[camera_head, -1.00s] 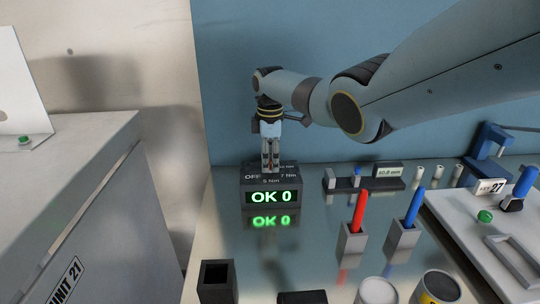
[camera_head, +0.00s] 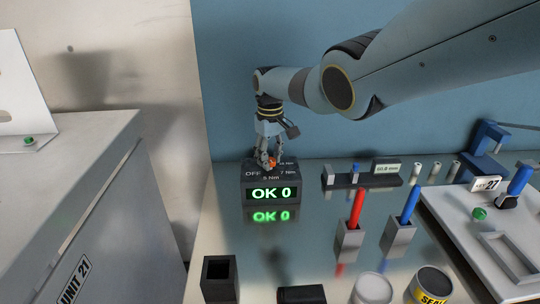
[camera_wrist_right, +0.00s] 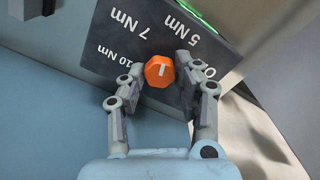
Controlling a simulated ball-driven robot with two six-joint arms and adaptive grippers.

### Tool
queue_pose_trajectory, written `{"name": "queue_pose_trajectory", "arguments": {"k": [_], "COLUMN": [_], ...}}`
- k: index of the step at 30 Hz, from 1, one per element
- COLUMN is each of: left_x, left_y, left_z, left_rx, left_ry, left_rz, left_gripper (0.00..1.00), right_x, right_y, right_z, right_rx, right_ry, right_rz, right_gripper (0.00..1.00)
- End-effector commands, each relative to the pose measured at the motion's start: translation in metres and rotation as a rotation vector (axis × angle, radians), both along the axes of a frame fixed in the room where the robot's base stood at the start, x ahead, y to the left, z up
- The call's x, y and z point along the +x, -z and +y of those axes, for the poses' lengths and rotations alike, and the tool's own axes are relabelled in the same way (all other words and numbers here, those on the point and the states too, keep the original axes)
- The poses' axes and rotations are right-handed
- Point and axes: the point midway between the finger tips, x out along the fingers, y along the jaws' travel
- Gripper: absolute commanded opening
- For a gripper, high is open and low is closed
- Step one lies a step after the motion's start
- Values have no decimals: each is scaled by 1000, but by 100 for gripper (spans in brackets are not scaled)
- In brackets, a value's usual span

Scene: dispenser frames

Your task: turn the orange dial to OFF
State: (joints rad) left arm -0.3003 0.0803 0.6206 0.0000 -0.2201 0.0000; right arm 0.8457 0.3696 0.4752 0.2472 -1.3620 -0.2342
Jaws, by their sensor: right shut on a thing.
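The orange dial (camera_wrist_right: 159,74) sits on top of a dark box (camera_head: 257,181) with a green "OK 0" display. It shows as a small orange spot in the head view (camera_head: 273,163). Around it are white labels 10 Nm, 7 Nm, 5 Nm and OFF; in the wrist view OFF is partly hidden by a finger. A short white mark on the dial points roughly toward the side with 7 Nm and 5 Nm; I cannot tell the exact setting. My right gripper (camera_head: 267,163) comes from above, its fingers shut on both sides of the dial (camera_wrist_right: 160,68). My left gripper is not in view.
Right of the box are a dark rack (camera_head: 361,181), red (camera_head: 357,208) and blue (camera_head: 410,205) handles in square holders, and a light panel (camera_head: 470,232). A black square cup (camera_head: 220,278) and cans stand in front. A grey cabinet (camera_head: 65,170) is at left.

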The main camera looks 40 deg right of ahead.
Motion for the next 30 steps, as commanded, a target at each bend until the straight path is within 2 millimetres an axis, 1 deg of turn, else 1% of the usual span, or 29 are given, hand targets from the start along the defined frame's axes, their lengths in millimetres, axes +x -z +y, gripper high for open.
{"name": "queue_pose_trajectory", "arguments": {"k": [30], "left_x": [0], "left_y": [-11], "left_z": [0], "left_rx": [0], "left_ry": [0], "left_rz": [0], "left_gripper": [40], "right_x": [1], "right_y": [-1], "right_z": [0], "right_rx": [0], "right_ry": [961], "right_rz": [-2], "right_gripper": [0]}}
